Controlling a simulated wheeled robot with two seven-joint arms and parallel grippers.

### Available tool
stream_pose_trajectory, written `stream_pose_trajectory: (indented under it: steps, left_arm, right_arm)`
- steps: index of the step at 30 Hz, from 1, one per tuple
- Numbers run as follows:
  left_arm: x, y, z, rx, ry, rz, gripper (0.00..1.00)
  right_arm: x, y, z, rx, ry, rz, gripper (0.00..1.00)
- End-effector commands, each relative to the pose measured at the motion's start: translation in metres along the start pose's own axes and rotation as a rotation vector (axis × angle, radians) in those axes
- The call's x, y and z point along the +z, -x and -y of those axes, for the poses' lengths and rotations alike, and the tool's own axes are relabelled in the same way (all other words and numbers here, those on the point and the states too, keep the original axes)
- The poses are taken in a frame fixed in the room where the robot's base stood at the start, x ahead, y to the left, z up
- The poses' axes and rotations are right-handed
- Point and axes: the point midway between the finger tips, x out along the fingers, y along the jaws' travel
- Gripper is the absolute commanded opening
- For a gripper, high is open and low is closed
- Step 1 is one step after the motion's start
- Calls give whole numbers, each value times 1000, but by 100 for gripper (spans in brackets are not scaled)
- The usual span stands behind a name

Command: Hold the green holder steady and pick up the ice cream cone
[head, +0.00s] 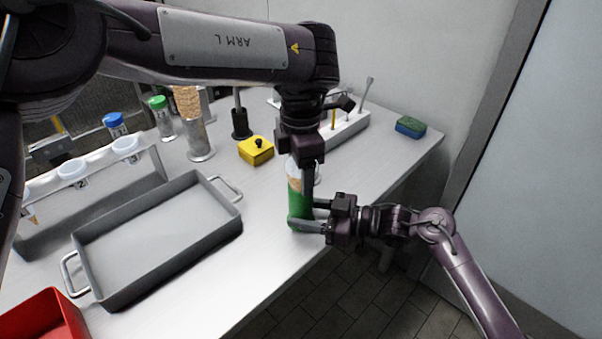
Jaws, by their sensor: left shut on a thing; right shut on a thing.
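The green holder (298,207) stands upright near the table's front right edge. My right gripper (309,215) reaches in from the right and is shut on the holder, low on its side. The ice cream cone (294,184) shows as a small tan patch with a pale top, at the holder's upper end. My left gripper (307,180) points down from above and is shut on the cone. Its fingers and wrist hide most of the cone, so I cannot tell whether the cone still sits inside the holder.
A grey tray (107,300) with handles fills the table's left side, with a red bin (45,318) in front. A rack with white cups (72,172), a stack of cones (187,101), a yellow box (256,151) and a sponge (410,127) stand farther back.

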Motion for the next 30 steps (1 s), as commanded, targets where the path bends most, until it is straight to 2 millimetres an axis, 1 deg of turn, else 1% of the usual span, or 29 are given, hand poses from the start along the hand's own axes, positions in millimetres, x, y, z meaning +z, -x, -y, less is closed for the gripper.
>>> stream_pose_trajectory:
  steps: [2,5,12,15,18,22,29,30]
  left_arm:
    - [0,4,0,2,0,1,47]
    - [0,15,-1,5,0,2,47]
    - [1,63,-1,7,-1,1,47]
    - [1,80,0,5,0,1,47]
    - [0,92,-1,5,0,0,47]
    - [0,100,0,2,0,0,47]
    - [0,101,0,1,-1,0,47]
    - [0,101,0,1,-1,1,47]
  right_arm:
    - [0,0,0,0,0,0,33]
    - [0,0,0,0,0,0,33]
    - [0,0,0,0,-1,1,33]
    - [0,0,0,0,-1,1,33]
    - [0,0,0,0,0,0,33]
    - [0,0,0,0,0,0,33]
    - [0,0,0,0,0,0,33]
    - [0,0,0,0,0,0,50]
